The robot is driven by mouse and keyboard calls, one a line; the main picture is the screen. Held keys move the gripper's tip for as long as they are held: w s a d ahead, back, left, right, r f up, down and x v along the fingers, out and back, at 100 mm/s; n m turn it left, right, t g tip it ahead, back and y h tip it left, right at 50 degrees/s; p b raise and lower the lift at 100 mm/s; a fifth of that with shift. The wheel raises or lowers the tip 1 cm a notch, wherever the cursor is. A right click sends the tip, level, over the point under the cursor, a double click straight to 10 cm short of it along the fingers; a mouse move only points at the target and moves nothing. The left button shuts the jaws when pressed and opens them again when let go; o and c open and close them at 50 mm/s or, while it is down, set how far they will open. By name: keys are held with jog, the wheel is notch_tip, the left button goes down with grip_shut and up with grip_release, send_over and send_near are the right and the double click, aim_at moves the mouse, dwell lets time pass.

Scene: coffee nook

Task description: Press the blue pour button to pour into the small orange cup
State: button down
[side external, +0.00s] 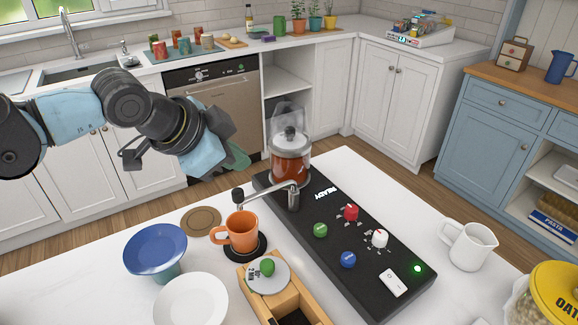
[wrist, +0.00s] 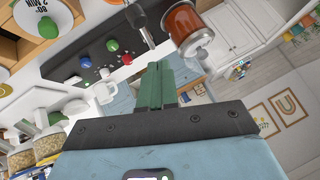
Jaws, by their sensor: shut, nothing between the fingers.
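The blue pour button (side external: 348,260) is a round knob on the black machine panel (side external: 374,279), near its front edge; it also shows in the wrist view (wrist: 85,60). The orange cup (side external: 240,232) stands upright on a dark round pad under the machine's spout arm (side external: 265,192). My gripper (side external: 238,160) is up at the left, behind and above the cup, well away from the button. Its green fingers (wrist: 156,88) are shut and empty in the wrist view.
Green (side external: 320,230), red (side external: 351,213) and white knobs (side external: 379,238) surround the button. A clear canister of reddish-brown liquid (side external: 290,160) stands at the panel's back. A timer dial (side external: 267,273), blue bowl (side external: 155,248) and white pitcher (side external: 467,246) are nearby.

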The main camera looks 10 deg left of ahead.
jog(key=d+f+m+h, duration=0.1)
jog(key=d+f+m, duration=0.15)
jog(key=d, duration=0.85)
jog(key=m+h, duration=0.1)
jog(key=m, duration=0.2)
send_over(346, 261)
jog(key=f, duration=0.1)
jog(key=shift+f, duration=0.2)
jog(key=shift+f, duration=4.25)
jog(key=shift+f, duration=0.15)
jog(key=shift+f, duration=0.3)
